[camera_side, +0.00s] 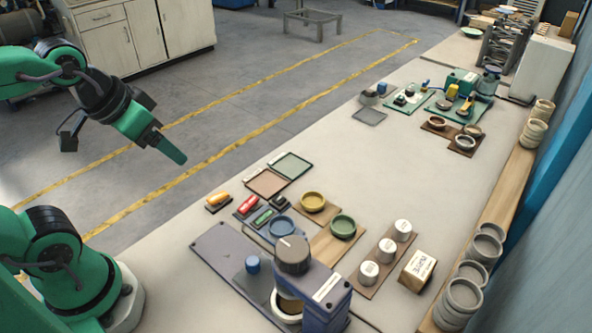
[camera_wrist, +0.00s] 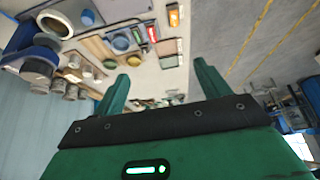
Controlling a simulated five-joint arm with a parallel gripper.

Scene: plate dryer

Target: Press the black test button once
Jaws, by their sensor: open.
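My gripper (camera_side: 176,155) hangs in the air at the left in the side view, beyond the table's left edge and apart from everything on it. In the wrist view my gripper (camera_wrist: 159,76) shows two green fingers spread wide with nothing between them. A small black piece (camera_side: 279,198) lies beside the red switch (camera_side: 248,205) and green switch (camera_side: 263,217) on the table. A dark round knob (camera_side: 399,99) stands on a far green-edged board. I cannot tell which of these, if either, is the black test button.
A blue machine (camera_side: 322,300) with a large dark knob (camera_side: 292,254) stands in front. Yellow (camera_side: 313,201) and green (camera_side: 342,225) dishes, white cups (camera_side: 386,250) and a labelled box (camera_side: 417,270) are nearby. Stacked bowls line the right edge. The table's middle (camera_side: 340,155) is clear.

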